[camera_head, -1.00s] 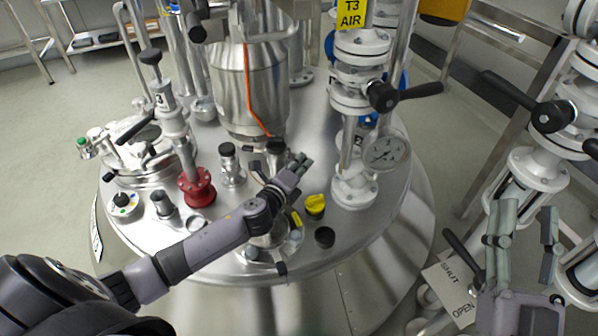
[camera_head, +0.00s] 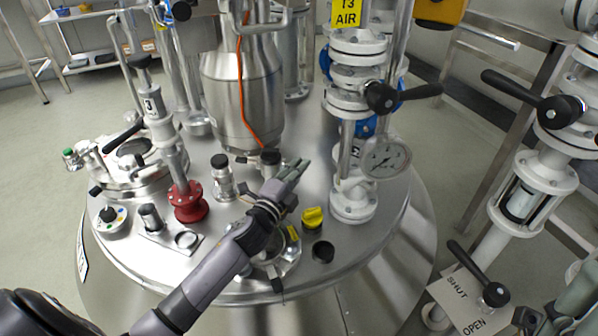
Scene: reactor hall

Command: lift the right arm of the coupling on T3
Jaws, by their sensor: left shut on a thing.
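The coupling (camera_head: 270,158) is a small dark-topped fitting on the steel lid of the T3 vessel, just below the big steel cylinder. A short dark arm seems to stick out on its left side. My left gripper (camera_head: 293,172) reaches in from the lower left and lies close against the coupling's right side. Its fingers are shut on a thing, seemingly the coupling's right arm, which the fingers hide. My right gripper (camera_head: 553,312) shows only in part at the lower right corner, away from the lid; its opening is not clear.
A yellow knob (camera_head: 312,219) and a dark cap (camera_head: 323,251) stand right of my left forearm. A white valve column with a gauge (camera_head: 386,159) rises right of the coupling. A red flanged fitting (camera_head: 188,202) and a capped fitting (camera_head: 222,178) stand left.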

